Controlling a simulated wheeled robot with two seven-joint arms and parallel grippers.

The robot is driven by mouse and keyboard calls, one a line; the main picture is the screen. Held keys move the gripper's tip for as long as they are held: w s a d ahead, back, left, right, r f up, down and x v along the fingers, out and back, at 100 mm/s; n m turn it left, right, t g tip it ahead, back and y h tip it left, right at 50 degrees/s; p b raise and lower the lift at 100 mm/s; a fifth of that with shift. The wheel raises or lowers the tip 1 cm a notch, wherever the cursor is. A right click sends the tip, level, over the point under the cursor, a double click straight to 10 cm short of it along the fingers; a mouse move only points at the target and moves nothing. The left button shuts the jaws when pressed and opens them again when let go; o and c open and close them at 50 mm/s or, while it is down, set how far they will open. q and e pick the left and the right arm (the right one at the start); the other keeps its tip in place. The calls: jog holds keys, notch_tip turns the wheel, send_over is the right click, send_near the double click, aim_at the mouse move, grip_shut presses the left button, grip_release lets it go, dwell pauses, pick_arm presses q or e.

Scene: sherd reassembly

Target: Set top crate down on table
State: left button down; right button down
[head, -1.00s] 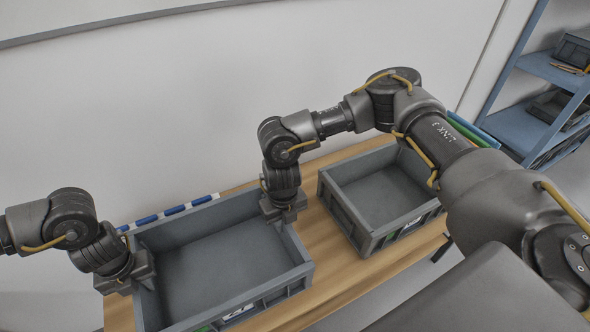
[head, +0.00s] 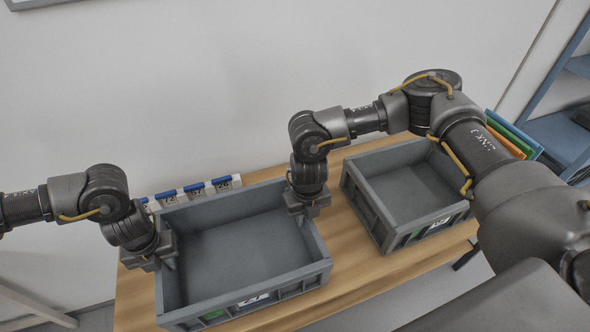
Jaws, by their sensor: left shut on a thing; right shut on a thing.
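A grey open crate (head: 258,294) with a white number label and a green mark on its front is held between my two grippers, over the wooden table (head: 345,275). It looks empty. My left gripper (head: 165,262) is shut on its left wall. My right gripper (head: 304,215) is shut on its right wall. The crate looks level and at or close to the tabletop; its underside is hidden, so I cannot tell whether it touches.
A second grey crate (head: 372,212) stands on the table to the right, with a strip of table between. Blue-and-white numbered labels (head: 195,190) line the table behind the held crate. Colored folders (head: 512,138) and a blue shelf (head: 560,130) are at the right. A wall is behind.

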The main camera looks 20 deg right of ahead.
pick_arm(q)
jog(key=shift+a+f+b, duration=0.2)
jog(key=shift+f+b, duration=0.1)
jog(key=shift+f, duration=0.25)
pick_arm(e)
jog(key=shift+d+f, duration=0.15)
jog(key=shift+f, duration=0.45)
pick_arm(q)
jog(key=c, duration=1.6)
grip_release()
jog(key=shift+r, duration=0.25)
pick_arm(e)
jog(key=c, duration=1.6)
grip_release()
jog(key=shift+r, duration=0.25)
pick_arm(q)
jog(key=shift+o, duration=1.2)
pick_arm(e)
jog(key=shift+o, duration=1.2)
pick_arm(q)
jog(key=shift+d, duration=0.15)
notch_tip(320, 180, up, 12)
pick_arm(e)
notch_tip(320, 180, up, 12)
jog(key=shift+r, duration=0.1)
pick_arm(q)
jog(key=shift+s, duration=0.1)
